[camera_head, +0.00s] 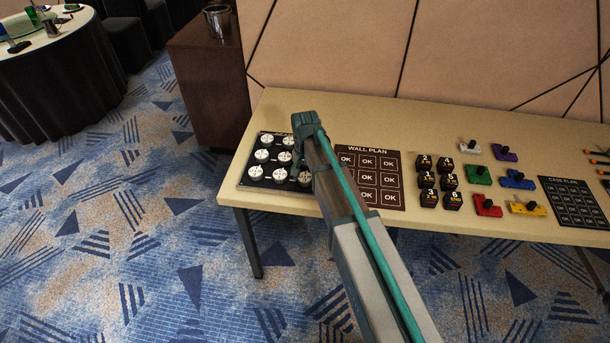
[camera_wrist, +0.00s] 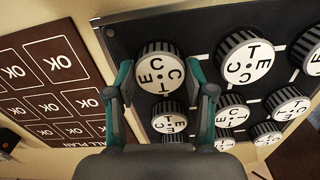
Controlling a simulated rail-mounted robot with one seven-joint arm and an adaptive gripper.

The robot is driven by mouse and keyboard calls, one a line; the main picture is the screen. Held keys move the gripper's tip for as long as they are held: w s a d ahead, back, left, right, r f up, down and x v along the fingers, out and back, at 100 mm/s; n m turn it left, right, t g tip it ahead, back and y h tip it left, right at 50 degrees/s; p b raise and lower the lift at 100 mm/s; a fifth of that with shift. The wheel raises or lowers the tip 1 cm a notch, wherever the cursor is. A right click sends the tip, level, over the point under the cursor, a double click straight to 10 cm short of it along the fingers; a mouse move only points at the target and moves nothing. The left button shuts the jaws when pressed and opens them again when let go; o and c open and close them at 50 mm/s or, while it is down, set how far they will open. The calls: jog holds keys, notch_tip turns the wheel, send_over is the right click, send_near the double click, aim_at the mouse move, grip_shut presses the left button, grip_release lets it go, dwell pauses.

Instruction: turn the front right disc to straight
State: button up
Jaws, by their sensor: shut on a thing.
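The front right disc (camera_wrist: 160,71) is a white lettered face on a black ribbed rim. In the wrist view my gripper (camera_wrist: 162,92) has a teal-and-grey finger on each side of it, closed on the rim. Its letters sit at a different angle from those on the neighbouring disc (camera_wrist: 248,61), though I cannot read the exact angle. In the head view my gripper (camera_head: 300,160) points down over the right side of the disc board (camera_head: 245,181), and the front right disc (camera_head: 304,178) shows just below it, partly covered.
Other lettered discs stand close by on the board. The wall plan card (camera_head: 395,193) with OK squares lies right of the board. Black number blocks (camera_head: 428,198), coloured switches (camera_head: 478,175) and a case plan card (camera_head: 575,205) are further right on the table (camera_head: 290,105).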

aim_at(305, 177)
dwell(0.3)
jog(key=o, duration=1.2)
jog(key=shift+c, duration=0.2)
notch_tip(305, 177, up, 12)
